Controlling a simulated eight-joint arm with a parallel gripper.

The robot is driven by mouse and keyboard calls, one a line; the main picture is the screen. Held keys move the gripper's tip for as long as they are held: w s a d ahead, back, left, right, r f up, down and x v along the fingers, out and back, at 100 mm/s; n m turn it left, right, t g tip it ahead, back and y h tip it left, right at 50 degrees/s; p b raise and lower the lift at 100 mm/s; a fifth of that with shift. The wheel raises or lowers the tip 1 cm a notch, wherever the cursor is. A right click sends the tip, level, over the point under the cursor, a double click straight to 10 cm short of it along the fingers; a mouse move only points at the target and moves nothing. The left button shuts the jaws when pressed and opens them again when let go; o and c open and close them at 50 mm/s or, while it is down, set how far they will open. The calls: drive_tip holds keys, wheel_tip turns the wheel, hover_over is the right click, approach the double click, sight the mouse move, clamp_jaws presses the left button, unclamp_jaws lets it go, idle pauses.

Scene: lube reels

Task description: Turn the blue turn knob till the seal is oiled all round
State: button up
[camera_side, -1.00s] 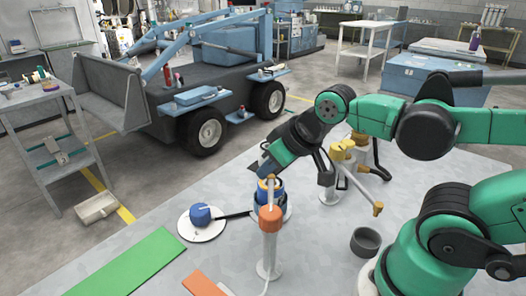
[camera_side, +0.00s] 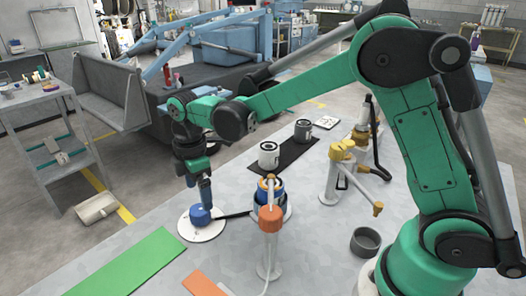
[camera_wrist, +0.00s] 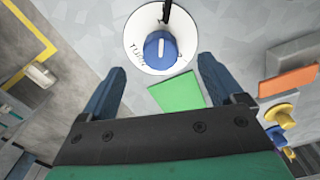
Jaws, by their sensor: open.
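The blue turn knob (camera_side: 201,215) sits on a round white plate at the left of the grey table. In the wrist view the knob (camera_wrist: 160,48) shows a white pointer line, with lettering partly visible on the plate (camera_wrist: 136,55). My gripper (camera_side: 204,194) points down just above the knob. In the wrist view my gripper (camera_wrist: 161,72) is open, its fingers apart on either side of the knob's line. I cannot tell whether they reach down beside it. A blue round holder (camera_side: 271,196) stands right of the knob, under the orange-headed post's arm (camera_side: 270,220). The seal is too small to make out.
A dark bar (camera_side: 236,214) links the plate to the holder. White canisters (camera_side: 268,155) (camera_side: 302,130) stand on a black mat behind. A yellow tap stand (camera_side: 342,150) and dark cup (camera_side: 366,241) are right. A green mat (camera_side: 128,264) lies flat in front.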

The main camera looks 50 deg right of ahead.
sight(201, 208)
drive_tip(key=shift+f, duration=2.95)
drive_tip(key=c, duration=1.3)
